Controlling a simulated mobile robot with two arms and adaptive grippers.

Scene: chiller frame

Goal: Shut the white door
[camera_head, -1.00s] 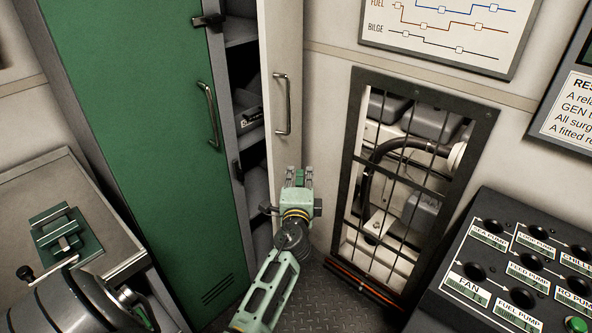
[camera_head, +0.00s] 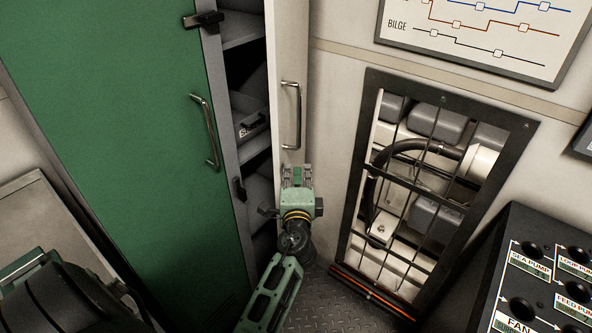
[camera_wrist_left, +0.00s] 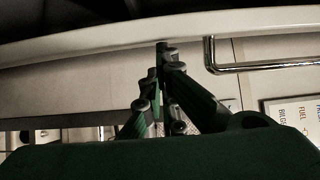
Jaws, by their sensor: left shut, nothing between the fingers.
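The white door (camera_head: 287,60) stands open at the right side of the cabinet, seen at a steep angle, with a metal bar handle (camera_head: 291,115) on it. My left gripper (camera_head: 297,172) is shut and empty, just below the handle and in front of the door's lower part. In the left wrist view the shut fingertips (camera_wrist_left: 163,50) are close to the white door (camera_wrist_left: 90,58), with the handle (camera_wrist_left: 260,66) to their right. I cannot tell whether the fingers touch the door. My right gripper is not in view.
The green door (camera_head: 120,130) with its own handle (camera_head: 206,130) is left of the opening. Dark shelves (camera_head: 245,110) show inside the cabinet. A grated wall opening (camera_head: 440,100) and a control panel (camera_head: 540,270) are at the right. A little floor (camera_head: 330,300) shows below.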

